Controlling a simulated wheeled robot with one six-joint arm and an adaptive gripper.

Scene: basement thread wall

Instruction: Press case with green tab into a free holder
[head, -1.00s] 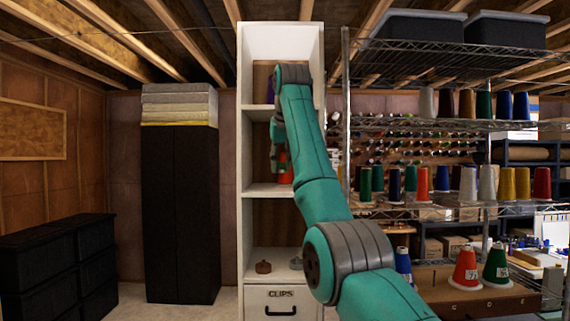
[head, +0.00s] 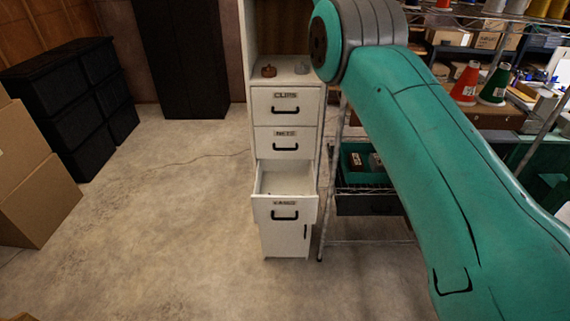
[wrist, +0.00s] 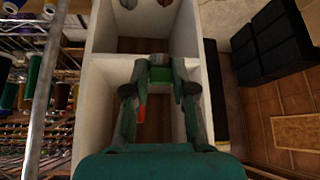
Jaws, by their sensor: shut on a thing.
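My gripper (wrist: 160,82) shows in the wrist view in front of a compartment of the white cabinet (wrist: 102,80). Its two fingers are closed on a small green piece (wrist: 160,74), which looks like the case with the green tab; its body is mostly hidden between the fingers. A red object (wrist: 141,110) shows beyond the left finger. My gripper is out of the head view. No holder can be made out clearly in either view.
The white cabinet has drawers marked CLIPS (head: 286,104) and NETS (head: 286,142). A lower drawer (head: 284,212) stands open, nearly empty. A wire rack of thread spools (wrist: 36,85) stands beside it. Black bins (head: 70,95) and a cardboard box (head: 35,185) stand left; floor between is clear.

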